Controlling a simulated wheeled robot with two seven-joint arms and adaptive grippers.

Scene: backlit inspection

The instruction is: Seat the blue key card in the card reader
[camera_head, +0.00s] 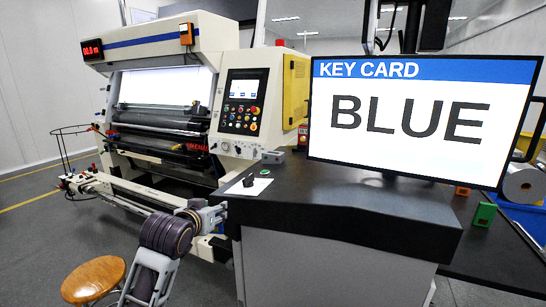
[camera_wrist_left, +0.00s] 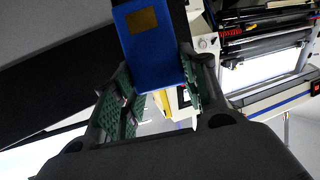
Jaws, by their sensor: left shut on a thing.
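The blue key card (camera_wrist_left: 158,68), with a gold chip patch, is between the green-padded fingers of my left gripper (camera_wrist_left: 160,98) in the left wrist view. In the head view my left gripper (camera_head: 214,215) is at the left front corner of the dark desk; I cannot make out the card there. A small grey block (camera_head: 273,157) stands on the desk near the monitor, and a white plate with a black knob (camera_head: 249,181) lies near the desk's left edge. I cannot tell which of these is the card reader. My right gripper is not in view.
A monitor (camera_head: 420,115) reading "KEY CARD BLUE" stands on the desk (camera_head: 340,200). An orange piece (camera_head: 462,190) and a green piece (camera_head: 485,214) stand at the right. A large machine (camera_head: 170,90) is behind at left; a wooden stool (camera_head: 93,278) is at front left. The desk's front is clear.

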